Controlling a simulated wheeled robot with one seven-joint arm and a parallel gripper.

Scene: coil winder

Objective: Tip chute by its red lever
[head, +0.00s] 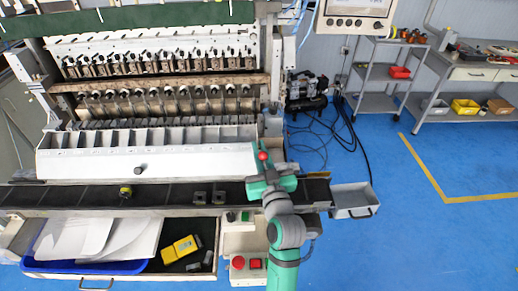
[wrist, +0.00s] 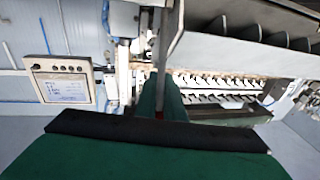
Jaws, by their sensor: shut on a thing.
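The chute (head: 145,162) is the long white sloped tray with a row of compartments in the head view. Its underside and dividers seem to show at the upper right of the wrist view (wrist: 245,52). The red lever's knob (head: 263,156) stands at the chute's right end. My green gripper (head: 266,172) is right at the lever, its fingers shut on it. In the wrist view a grey bar (wrist: 175,40) runs down to my gripper (wrist: 161,100), with a little red showing between the fingers. The grip itself is mostly hidden.
A dark conveyor belt (head: 160,194) runs in front of the chute, carrying a small black-and-yellow part (head: 126,191) and two grey blocks. A grey bin (head: 354,201) hangs at its right end. A blue tray (head: 100,266) and a control box (head: 246,263) sit below. The right floor is open.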

